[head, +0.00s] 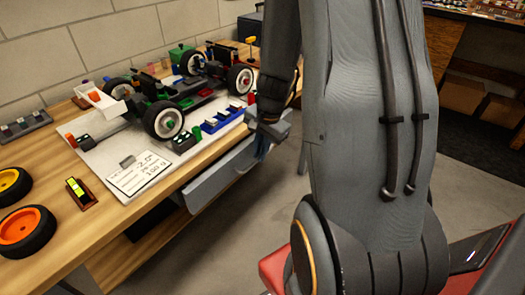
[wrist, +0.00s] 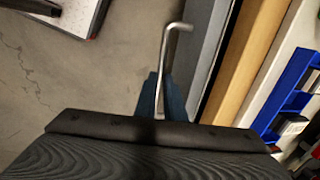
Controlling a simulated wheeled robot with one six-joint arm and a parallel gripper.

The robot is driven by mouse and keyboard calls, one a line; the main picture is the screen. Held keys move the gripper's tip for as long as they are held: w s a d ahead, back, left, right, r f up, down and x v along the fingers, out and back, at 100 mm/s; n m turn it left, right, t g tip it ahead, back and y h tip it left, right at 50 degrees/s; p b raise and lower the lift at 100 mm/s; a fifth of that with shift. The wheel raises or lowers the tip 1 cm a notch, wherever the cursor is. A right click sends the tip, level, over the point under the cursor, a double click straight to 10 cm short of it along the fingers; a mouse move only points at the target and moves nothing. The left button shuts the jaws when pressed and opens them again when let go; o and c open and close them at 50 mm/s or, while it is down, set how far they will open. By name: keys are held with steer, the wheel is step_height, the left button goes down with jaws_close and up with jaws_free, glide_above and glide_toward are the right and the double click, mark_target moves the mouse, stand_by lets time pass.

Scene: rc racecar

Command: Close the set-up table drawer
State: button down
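The set-up table (head: 215,152) has a grey drawer (head: 222,177) under its top, standing out from the table edge. In the wrist view the grey drawer front (wrist: 207,60) runs beside the wooden edge, with a bent metal handle (wrist: 166,62) standing off it. My gripper (head: 262,148) is at the drawer's far part, partly hidden by my arm in the head view. In the wrist view my gripper's blue fingers (wrist: 161,95) lie close on both sides of the handle bar and look shut on it. The fingertips' exact contact is hard to see.
An RC car chassis (head: 180,90) stands on a white board (head: 105,160) on the table. Loose wheels (head: 25,230) and a blue tray (head: 222,120) also lie there. A concrete wall is behind. Grey floor (head: 225,245) is clear in front of the drawer.

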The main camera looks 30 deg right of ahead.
mark_target(251, 143)
steer(key=shift+w+a+r+p, duration=0.1)
steer(key=shift+w+a+p, duration=0.2)
steer(key=shift+w, duration=0.35)
steer(key=shift+w+a+p, duration=0.1)
steer(key=shift+w+p, duration=0.35)
steer(key=shift+w, duration=0.25)
steer(key=shift+w+a+r+p, duration=0.1)
steer(key=shift+w+a+p, duration=0.2)
steer(key=shift+w, duration=0.35)
steer(key=shift+d, duration=0.1)
steer(key=c, duration=1.8)
jaws_free()
steer(key=shift+w, duration=0.1)
steer(key=shift+c, duration=0.2)
steer(key=shift+r, duration=0.25)
step_height(251, 143, up, 7)
steer(key=s+p, duration=0.1)
steer(key=shift+s+d, duration=0.15)
steer(key=shift+s, duration=0.2)
